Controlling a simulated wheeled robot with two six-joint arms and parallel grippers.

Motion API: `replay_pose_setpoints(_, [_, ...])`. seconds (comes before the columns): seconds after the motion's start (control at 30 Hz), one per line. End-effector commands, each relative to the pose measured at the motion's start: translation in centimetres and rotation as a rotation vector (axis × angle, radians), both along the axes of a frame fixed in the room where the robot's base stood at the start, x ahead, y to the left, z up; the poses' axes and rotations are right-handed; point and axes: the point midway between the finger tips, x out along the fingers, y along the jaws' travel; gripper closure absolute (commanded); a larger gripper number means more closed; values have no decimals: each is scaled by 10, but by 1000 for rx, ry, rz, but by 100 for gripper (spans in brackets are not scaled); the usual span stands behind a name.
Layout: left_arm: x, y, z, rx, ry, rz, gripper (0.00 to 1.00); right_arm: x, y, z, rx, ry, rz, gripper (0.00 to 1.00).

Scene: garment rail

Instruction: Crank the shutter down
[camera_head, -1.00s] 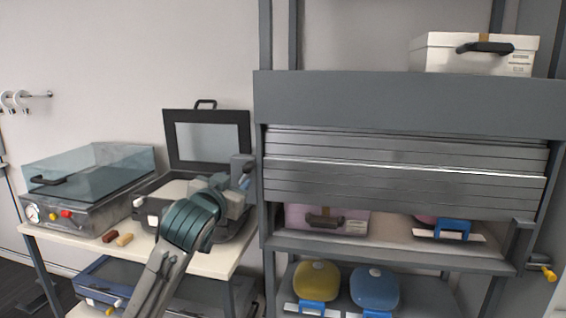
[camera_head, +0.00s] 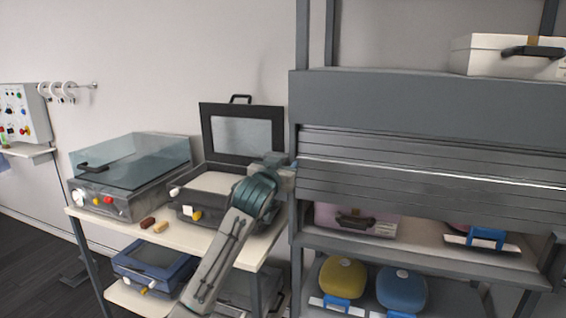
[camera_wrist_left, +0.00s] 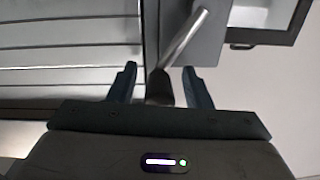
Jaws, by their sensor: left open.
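The grey slatted shutter (camera_head: 430,170) hangs partly down in its frame, its lower edge above an open shelf bay. It also shows at the left of the left wrist view (camera_wrist_left: 65,60). My left gripper (camera_head: 284,172) is at the frame's left post; its fingers are hard to make out in the head view. In the left wrist view the gripper (camera_wrist_left: 159,85) is open. A metal crank rod (camera_wrist_left: 185,38) with a dark grip (camera_wrist_left: 159,88) lies between the fingers, with gaps visible on both sides. My right gripper is in neither view.
Left of the frame, a table (camera_head: 110,222) holds an open-lidded case (camera_head: 235,130) and a clear-covered machine (camera_head: 135,165). A pink box (camera_head: 355,222) and a blue-handled item sit below the shutter. Yellow (camera_head: 342,275) and blue (camera_head: 402,288) rounded cases are lower. A white box (camera_head: 490,55) is on top.

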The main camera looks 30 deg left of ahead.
Motion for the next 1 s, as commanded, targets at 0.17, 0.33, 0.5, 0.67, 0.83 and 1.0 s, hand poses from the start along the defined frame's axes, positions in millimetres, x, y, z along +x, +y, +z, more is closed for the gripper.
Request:
replay_pose_setpoints(0.17, [3, 1, 0, 0, -1, 0, 55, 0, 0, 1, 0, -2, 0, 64])
replay_pose_setpoints(0.33, [3, 1, 0, 0, -1, 0, 61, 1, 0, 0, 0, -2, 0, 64])
replay_pose_setpoints(0.5, [3, 1, 0, 0, -1, 0, 94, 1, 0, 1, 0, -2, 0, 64])
replay_pose_setpoints(0.67, [3, 1, 0, 0, 0, 0, 100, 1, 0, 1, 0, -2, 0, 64])
replay_pose_setpoints(0.83, [3, 0, 0, 12, 3, 0, 100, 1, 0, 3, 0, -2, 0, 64])
replay_pose_setpoints(1.0, [4, -3, -1, 65, 16, 1, 100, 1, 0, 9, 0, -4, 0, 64])
